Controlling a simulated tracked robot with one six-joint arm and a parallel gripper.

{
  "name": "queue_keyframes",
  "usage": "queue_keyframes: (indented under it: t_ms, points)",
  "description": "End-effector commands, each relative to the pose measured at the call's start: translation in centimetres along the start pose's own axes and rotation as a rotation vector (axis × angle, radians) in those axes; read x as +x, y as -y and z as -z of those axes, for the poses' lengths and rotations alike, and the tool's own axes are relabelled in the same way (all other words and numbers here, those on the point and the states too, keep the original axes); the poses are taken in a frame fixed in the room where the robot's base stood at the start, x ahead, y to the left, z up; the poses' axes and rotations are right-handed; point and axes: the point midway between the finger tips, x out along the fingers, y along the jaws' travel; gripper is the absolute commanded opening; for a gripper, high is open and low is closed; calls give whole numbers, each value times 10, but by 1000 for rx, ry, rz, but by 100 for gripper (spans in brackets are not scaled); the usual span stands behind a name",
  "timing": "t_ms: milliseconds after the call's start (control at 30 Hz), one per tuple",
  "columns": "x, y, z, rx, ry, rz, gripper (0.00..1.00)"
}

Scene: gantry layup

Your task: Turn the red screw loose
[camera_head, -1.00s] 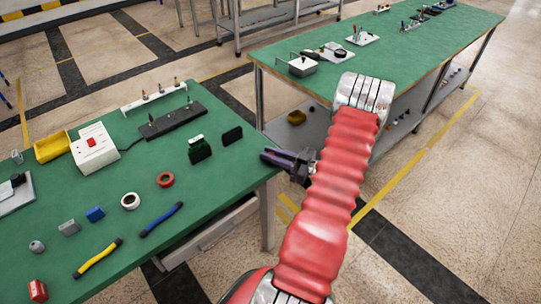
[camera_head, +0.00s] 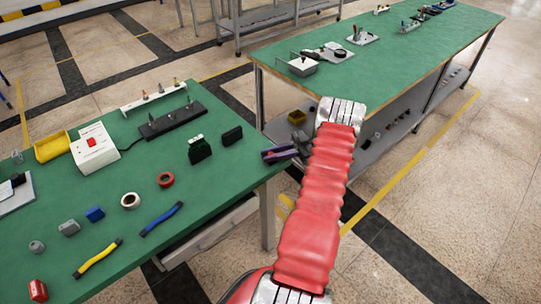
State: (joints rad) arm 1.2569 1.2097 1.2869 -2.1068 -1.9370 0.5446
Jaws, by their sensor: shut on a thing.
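My gripper (camera_head: 281,153) is at the right edge of the near green table (camera_head: 225,180), at the end of my red-sleeved arm. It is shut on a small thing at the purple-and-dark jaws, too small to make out. I cannot pick out a red screw for certain. A black strip (camera_head: 172,123) with several upright pins lies on the table. A white rack (camera_head: 154,98) behind it holds several small upright pieces. Both are to the left of my gripper and apart from it.
A second green table (camera_head: 385,50) is behind.

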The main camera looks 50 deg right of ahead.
Motion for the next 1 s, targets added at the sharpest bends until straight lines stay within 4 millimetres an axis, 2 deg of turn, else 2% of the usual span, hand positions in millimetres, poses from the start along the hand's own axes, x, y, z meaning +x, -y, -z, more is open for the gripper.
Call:
queue_keyframes:
  t_ms: [233,667,700,933,1000]
  points:
    - [2,-2,0,-3,0,58,0]
    - [2,-2,1,-4,-1,64,0]
    - [2,-2,1,-4,-1,64,21]
    - [1,-1,1,-3,-1,64,37]
    - [1,-1,1,-2,-1,64,37]
